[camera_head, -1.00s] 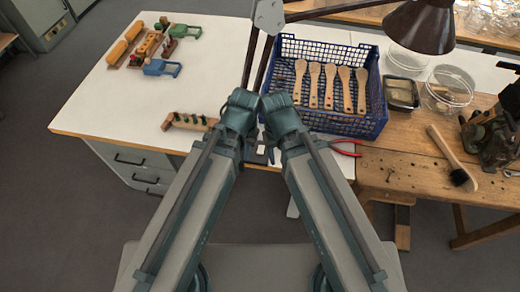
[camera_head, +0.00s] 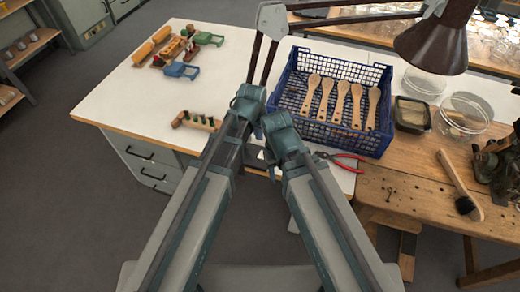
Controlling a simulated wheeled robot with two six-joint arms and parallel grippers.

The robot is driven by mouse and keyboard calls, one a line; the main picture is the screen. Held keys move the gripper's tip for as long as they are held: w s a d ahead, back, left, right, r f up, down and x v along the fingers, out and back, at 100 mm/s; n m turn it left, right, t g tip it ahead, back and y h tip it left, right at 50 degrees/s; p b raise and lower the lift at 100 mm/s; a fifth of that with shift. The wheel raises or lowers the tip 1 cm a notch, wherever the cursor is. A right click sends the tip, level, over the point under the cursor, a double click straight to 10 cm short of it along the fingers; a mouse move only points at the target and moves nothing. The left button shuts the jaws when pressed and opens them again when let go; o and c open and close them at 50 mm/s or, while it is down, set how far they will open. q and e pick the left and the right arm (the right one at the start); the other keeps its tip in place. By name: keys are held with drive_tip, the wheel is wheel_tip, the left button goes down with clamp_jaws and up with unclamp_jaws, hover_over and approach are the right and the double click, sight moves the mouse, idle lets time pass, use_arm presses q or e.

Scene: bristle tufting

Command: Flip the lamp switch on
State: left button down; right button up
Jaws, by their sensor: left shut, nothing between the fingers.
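The desk lamp has a dark brown shade (camera_head: 437,38) at the upper right. The lamp's base and switch are hidden behind my two arms, so I cannot see the switch's position. My left gripper (camera_head: 259,157) shows only in part between the forearms, low by the table's front edge, shut and empty. My right gripper is hidden behind its own arm.
A blue crate (camera_head: 372,148) holds several wooden brush blanks. Red pliers (camera_head: 345,160) lie in front of it. A wooden brush (camera_head: 458,183) and a dark tray (camera_head: 412,115) are on the wooden bench at right.

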sight(261, 157)
use_arm(q)
drive_tip(key=b+x, duration=0.8)
drive_tip(key=s+b+x, duration=0.1)
drive_tip(key=b+x, duration=0.3)
drive_tip(key=x, duration=0.1)
drive_tip(key=shift+a+f+b, duration=0.1)
drive_tip(key=shift+a+b, duration=0.05)
drive_tip(key=shift+b, duration=0.2)
drive_tip(key=shift+f+b, duration=0.45)
drive_tip(key=shift+s, duration=0.1)
drive_tip(key=shift+s+a+f+b, duration=0.1)
drive_tip(key=shift+f+b, duration=0.3)
drive_tip(key=shift+r, duration=0.1)
drive_tip(key=shift+w+d+r+p, duration=0.25)
drive_tip(key=shift+w+r+p, duration=0.15)
drive_tip(key=shift+w, duration=0.3)
